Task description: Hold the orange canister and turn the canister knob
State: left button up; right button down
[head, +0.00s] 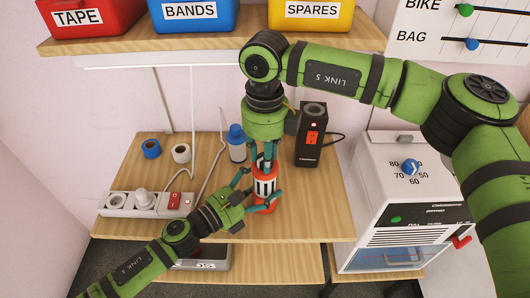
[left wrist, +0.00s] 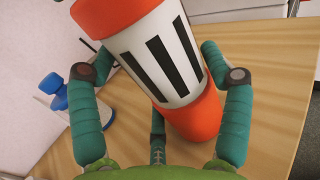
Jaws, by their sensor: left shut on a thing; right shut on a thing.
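The orange canister (head: 265,187), with a white band and black stripes, stands on the wooden worktop near its front edge. It also fills the upper middle of the left wrist view (left wrist: 160,62). My left gripper (head: 258,188) reaches in from the left and is shut around the canister's body, with teal fingers on both sides of it. My right gripper (head: 263,163) points down from above and is shut on the canister's top, where the knob is mostly hidden by the fingers.
A blue-capped bottle (head: 237,145) stands close behind the grippers. A black box with an orange switch (head: 311,140) is to the right. A power strip (head: 145,203) and two tape rolls (head: 152,148) lie left. A white machine (head: 402,190) stands at the right.

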pick_arm(q)
jog(key=shift+s+d+r, duration=0.1)
pick_arm(e)
jog(key=shift+w+d+f, duration=0.1)
jog(key=c, duration=0.9)
grip_release()
